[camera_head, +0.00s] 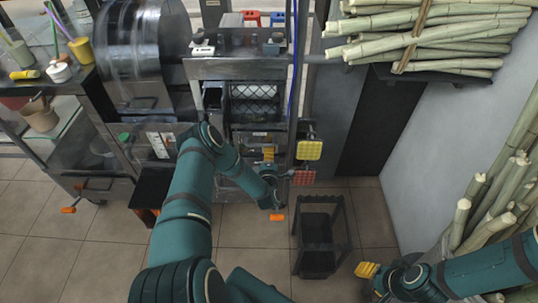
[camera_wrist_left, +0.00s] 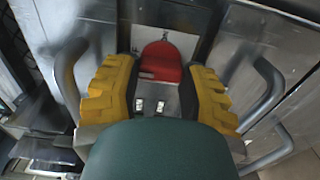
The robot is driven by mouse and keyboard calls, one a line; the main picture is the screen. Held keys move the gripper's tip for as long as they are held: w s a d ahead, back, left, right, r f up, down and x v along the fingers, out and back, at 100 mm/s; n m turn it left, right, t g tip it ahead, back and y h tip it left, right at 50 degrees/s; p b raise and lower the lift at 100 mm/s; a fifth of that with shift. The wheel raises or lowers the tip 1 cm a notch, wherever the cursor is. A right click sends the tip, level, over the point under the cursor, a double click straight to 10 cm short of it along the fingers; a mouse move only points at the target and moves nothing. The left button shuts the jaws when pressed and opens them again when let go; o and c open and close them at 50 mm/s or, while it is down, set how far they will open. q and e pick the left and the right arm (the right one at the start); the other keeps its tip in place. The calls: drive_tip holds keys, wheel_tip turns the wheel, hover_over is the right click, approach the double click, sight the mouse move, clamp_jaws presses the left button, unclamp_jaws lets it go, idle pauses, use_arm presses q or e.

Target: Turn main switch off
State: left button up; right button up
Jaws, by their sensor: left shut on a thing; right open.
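A red switch handle (camera_wrist_left: 161,62) with a rounded top sits on a grey metal plate in the left wrist view. I take it to be the main switch. The yellow fingers of my left gripper (camera_wrist_left: 161,92) are on both sides of it, shut on it. In the head view, my left gripper (camera_head: 268,154) is at the front of the press (camera_head: 235,68), and the switch is hidden there. My right gripper (camera_head: 368,270) is open and empty at the lower right, above the floor, with a yellow finger pad showing.
Bent metal handles (camera_wrist_left: 268,88) flank my left gripper. A yellow square (camera_head: 309,150) and a red square (camera_head: 304,177) stick out at the press's right side. A black open-topped bin (camera_head: 318,262) stands on the floor. Sugarcane bundles (camera_head: 440,35) fill the right side.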

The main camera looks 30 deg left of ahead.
use_arm(q)
drive_tip(key=o, duration=1.2)
drive_tip(key=v, duration=1.2)
